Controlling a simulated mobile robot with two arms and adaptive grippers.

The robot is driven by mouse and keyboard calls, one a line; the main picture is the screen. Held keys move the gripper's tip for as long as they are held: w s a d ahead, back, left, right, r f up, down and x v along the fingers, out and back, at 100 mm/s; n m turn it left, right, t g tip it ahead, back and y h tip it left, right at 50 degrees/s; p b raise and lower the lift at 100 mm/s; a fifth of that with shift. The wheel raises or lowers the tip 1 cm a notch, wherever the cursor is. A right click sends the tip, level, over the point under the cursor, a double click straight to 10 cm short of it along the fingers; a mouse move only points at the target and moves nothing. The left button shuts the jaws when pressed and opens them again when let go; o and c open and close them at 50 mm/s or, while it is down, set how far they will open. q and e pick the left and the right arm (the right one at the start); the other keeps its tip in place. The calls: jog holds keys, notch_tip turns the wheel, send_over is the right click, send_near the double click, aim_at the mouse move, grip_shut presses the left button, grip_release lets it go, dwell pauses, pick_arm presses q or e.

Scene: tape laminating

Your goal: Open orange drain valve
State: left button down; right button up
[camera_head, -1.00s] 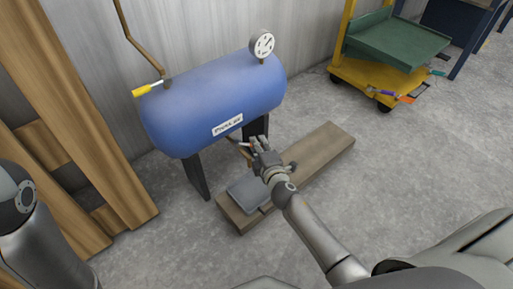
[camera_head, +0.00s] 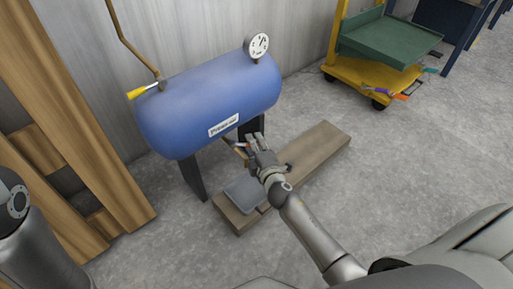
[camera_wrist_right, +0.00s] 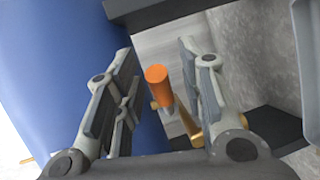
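The orange drain valve handle (camera_wrist_right: 157,76) shows in the right wrist view, on a brass fitting (camera_wrist_right: 191,128) beside the blue tank (camera_wrist_right: 48,70). My right gripper (camera_wrist_right: 160,68) is open, with one finger on each side of the orange handle and a visible gap to both. In the head view the blue tank (camera_head: 208,104) stands on dark legs, and my right gripper (camera_head: 255,141) is low in front of its right end. The orange handle is hard to make out there. My left gripper is out of view.
A wooden plank (camera_head: 318,160) and a grey flat block (camera_head: 245,194) lie on the floor under my right gripper. Wooden boards (camera_head: 75,110) lean at the left. A yellow cart (camera_head: 372,76) stands at the back right. The floor to the right is clear.

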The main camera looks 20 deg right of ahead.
jog(key=s+a+r, duration=0.1)
jog(key=s+r, duration=0.1)
jog(key=s, duration=0.9)
jog(key=shift+s, duration=0.35)
jog(key=shift+r, duration=0.1)
jog(key=shift+c, duration=0.2)
